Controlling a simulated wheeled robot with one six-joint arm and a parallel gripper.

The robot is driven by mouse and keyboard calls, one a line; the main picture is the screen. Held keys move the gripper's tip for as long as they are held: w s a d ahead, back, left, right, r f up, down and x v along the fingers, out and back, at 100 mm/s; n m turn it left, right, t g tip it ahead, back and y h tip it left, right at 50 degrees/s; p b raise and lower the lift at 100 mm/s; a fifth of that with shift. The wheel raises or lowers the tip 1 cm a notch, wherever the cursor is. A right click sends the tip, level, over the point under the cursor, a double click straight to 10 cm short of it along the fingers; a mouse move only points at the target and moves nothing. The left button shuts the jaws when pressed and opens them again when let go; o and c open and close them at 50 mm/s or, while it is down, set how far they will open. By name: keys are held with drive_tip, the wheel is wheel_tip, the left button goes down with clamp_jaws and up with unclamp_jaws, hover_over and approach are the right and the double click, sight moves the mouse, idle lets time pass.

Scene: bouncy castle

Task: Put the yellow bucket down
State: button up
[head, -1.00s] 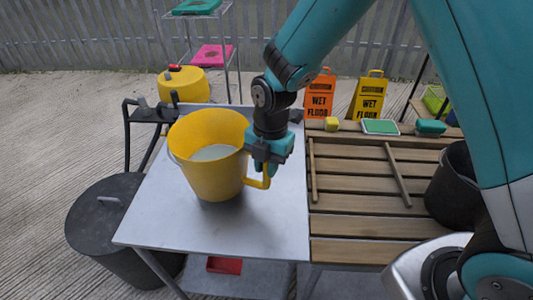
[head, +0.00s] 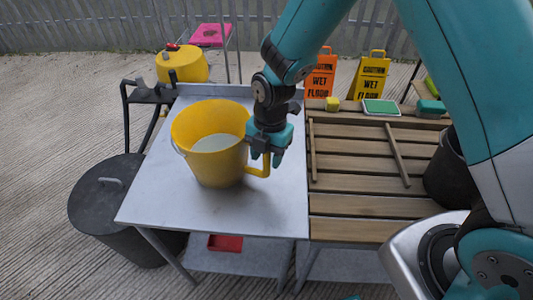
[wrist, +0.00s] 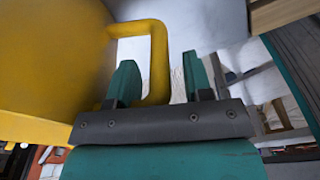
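The yellow bucket (head: 216,165) stands upright on the left part of the grey metal tabletop (head: 160,205), with pale contents inside. Its handle (wrist: 158,60) faces right, towards my gripper. My gripper (head: 268,157) is at the bucket's right side, at the handle. In the wrist view the two teal fingertips of my gripper (wrist: 160,80) are spread, one on each side of the handle, with gaps showing. The bucket's wall (wrist: 50,60) fills the left of that view. The bucket's base meets the tabletop without a visible gap.
A slatted wooden top (head: 360,190) adjoins on the right, carrying two sticks, a sponge (head: 332,104) and a dark bucket (head: 450,175). Wet-floor signs (head: 370,78) stand behind. A dark lidded bin (head: 105,205) is at left. The tabletop in front of the bucket is clear.

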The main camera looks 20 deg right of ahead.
wheel_tip(320, 180, up, 12)
drive_tip(key=w+d+b, duration=0.1)
drive_tip(key=s+r+m+y, duration=0.1)
drive_tip(key=s+r+m, duration=0.2)
drive_tip(key=s+m, duration=0.3)
drive_tip(key=s+d+r+m+y, duration=0.1)
drive_tip(key=s+r+m, duration=0.3)
drive_tip(key=s+m, duration=0.3)
drive_tip(key=s+r+m+t+y, duration=0.1)
drive_tip(key=s+r+m, duration=0.2)
drive_tip(key=s+m, duration=0.4)
drive_tip(key=shift+d+r, duration=0.15)
drive_tip(key=shift+d, duration=0.15)
